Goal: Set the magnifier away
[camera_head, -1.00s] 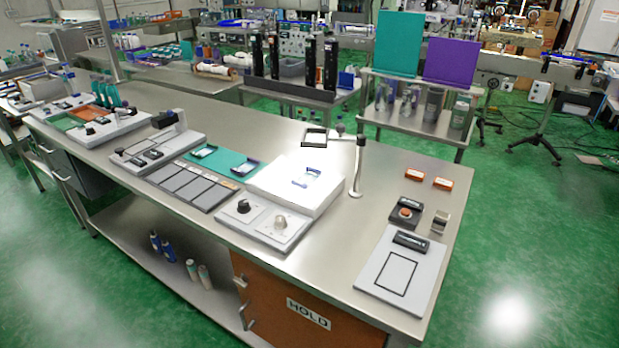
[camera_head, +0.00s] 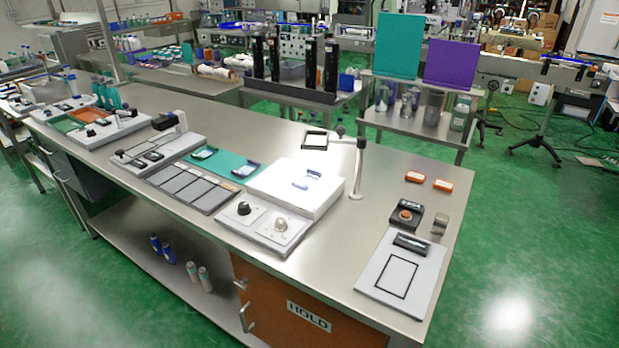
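The magnifier (camera_head: 315,140) is a dark square frame on a short arm at the top of a metal post (camera_head: 357,168). The post stands on the steel bench, right of a white raised block (camera_head: 297,187). Neither of my grippers shows in the head view.
The steel bench (camera_head: 385,172) holds a control panel with two knobs (camera_head: 262,224), a teal mat (camera_head: 222,163), grey pads (camera_head: 192,186), a white plate with a black outline (camera_head: 402,274) and two orange blocks (camera_head: 443,185).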

